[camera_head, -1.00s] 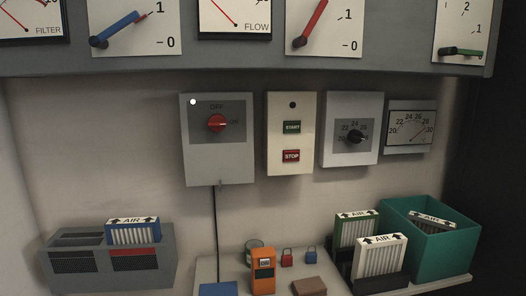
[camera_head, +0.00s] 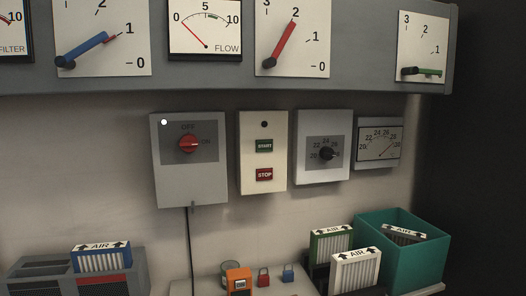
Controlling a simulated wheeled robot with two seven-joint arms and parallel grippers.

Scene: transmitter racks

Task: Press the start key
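The green START key (camera_head: 264,146) is on a cream wall box (camera_head: 252,184), at the centre of the head view. The red STOP key (camera_head: 264,174) is below it. A dark, unlit round lamp (camera_head: 264,124) is at the top of the same box. Neither of my grippers shows in the view, and nothing covers the keys.
Right are a dial box (camera_head: 323,174) and a meter (camera_head: 380,143). Below stand filters, an orange device (camera_head: 238,283) and a teal bin (camera_head: 425,262).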

